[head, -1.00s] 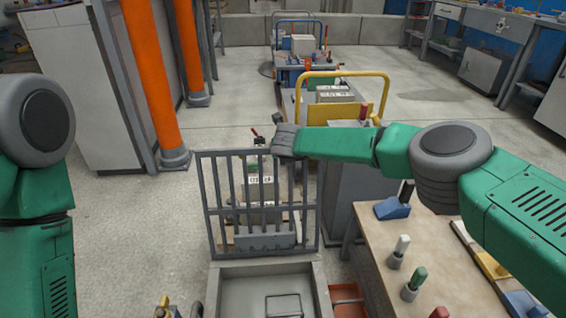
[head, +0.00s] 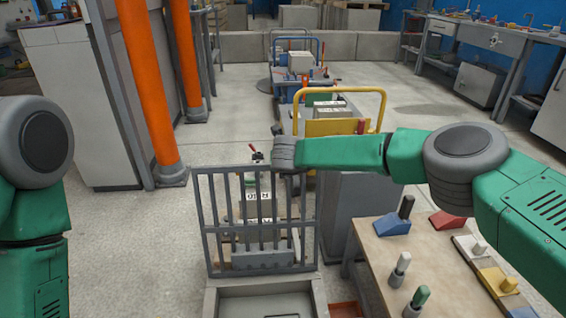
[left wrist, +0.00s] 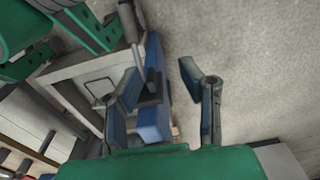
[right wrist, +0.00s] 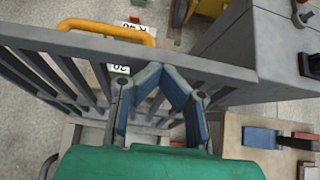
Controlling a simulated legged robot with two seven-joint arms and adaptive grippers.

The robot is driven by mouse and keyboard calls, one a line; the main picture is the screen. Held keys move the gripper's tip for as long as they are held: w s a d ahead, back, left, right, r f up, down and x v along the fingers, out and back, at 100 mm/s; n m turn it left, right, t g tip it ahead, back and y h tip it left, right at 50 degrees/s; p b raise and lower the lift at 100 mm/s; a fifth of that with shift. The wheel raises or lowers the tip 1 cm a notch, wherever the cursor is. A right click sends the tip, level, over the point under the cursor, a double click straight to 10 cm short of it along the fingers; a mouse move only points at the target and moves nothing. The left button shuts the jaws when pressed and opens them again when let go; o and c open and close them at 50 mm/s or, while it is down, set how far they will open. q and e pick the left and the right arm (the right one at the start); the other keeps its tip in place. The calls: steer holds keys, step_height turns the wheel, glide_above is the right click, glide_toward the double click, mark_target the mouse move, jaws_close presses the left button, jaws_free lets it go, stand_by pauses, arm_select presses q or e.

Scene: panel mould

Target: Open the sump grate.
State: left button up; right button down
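The sump grate (head: 205,218) is a grey barred frame standing roughly upright at the far side of the open sump (head: 215,298). Its top rail and bars also show in the right wrist view (right wrist: 100,48). My right arm reaches to the grate's upper right corner. My right gripper (right wrist: 161,69) has its fingertips together by the top rail, with nothing seen between them; I cannot tell whether they touch the grate. My left gripper (left wrist: 160,70) is open, its fingers apart over a blue block with a dark handle (left wrist: 152,105). It is outside the head view.
A workbench (head: 385,252) with coloured blocks and handles stands right of the sump. A grey cabinet (head: 350,215) and a cart with a yellow rail (head: 340,91) stand beyond. Orange pipes (head: 150,80) rise at left. Floor left of the grate is clear.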

steer(key=v, duration=0.9)
steer(key=s+f+n+g+y, duration=0.2)
steer(key=s+f+n, duration=1.5)
steer(key=s+n, duration=0.15)
steer(key=s+d+f+n+g, duration=0.2)
steer(key=s+d+f+n, duration=0.15)
steer(key=s, duration=0.35)
steer(key=s+d+f+n+g, duration=0.1)
steer(key=s+d+f+n, duration=0.1)
steer(key=s+d+n, duration=0.4)
steer(key=s+d+f+n+g, duration=0.2)
steer(key=s+d+n, duration=0.1)
steer(key=s, duration=0.5)
steer(key=s+d+r+n+g+h+p, duration=0.25)
steer(key=s+d+n, duration=0.35)
steer(key=s+d, duration=0.4)
step_height(320, 180, up, 15)
steer(key=a+p, duration=0.1)
steer(key=p, duration=1.2)
steer(key=shift+s, duration=0.35)
steer(key=shift+f+y, duration=0.1)
steer(key=shift+y, duration=0.15)
